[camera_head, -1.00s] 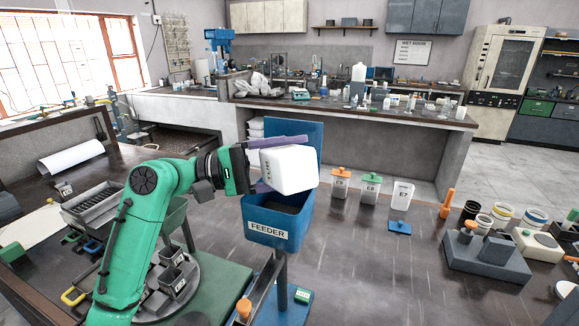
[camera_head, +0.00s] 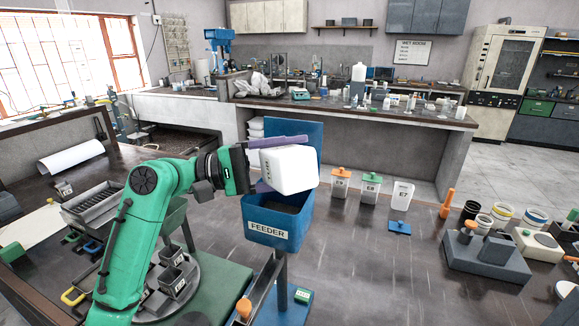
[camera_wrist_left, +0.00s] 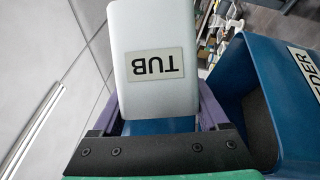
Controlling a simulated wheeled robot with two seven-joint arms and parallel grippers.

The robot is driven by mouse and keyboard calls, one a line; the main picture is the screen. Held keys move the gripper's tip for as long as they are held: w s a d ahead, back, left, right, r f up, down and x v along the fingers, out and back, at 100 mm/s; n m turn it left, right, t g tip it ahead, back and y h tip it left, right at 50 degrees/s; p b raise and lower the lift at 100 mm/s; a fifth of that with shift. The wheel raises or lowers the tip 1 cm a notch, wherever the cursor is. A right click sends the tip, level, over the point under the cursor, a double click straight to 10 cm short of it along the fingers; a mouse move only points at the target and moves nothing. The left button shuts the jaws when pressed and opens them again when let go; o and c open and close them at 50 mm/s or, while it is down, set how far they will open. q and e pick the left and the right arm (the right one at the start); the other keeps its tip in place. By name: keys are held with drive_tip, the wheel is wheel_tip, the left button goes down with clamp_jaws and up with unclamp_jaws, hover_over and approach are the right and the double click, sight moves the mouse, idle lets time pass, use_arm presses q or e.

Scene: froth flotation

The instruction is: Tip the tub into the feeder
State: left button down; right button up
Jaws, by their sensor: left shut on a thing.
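The white tub (camera_head: 289,169) is tilted above the blue feeder (camera_head: 273,240), whose front carries a FEEDER label. My left gripper (camera_head: 272,165) is shut on the tub, with one purple finger along its upper side and one below. In the left wrist view the tub (camera_wrist_left: 155,85) shows its TUB label upside down between the fingers. The feeder (camera_wrist_left: 262,70) is beside it on the right in that view. Dark material shows inside the feeder. The tub's mouth and contents are hidden. My right gripper is not in view.
A grey block device (camera_head: 486,255) and jars are farther right. The dark table between is largely clear.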

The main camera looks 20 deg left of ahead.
use_arm(q)
drive_tip(key=shift+r+p, duration=1.6)
drive_tip(key=shift+r, duration=0.25)
drive_tip(key=shift+f, duration=0.15)
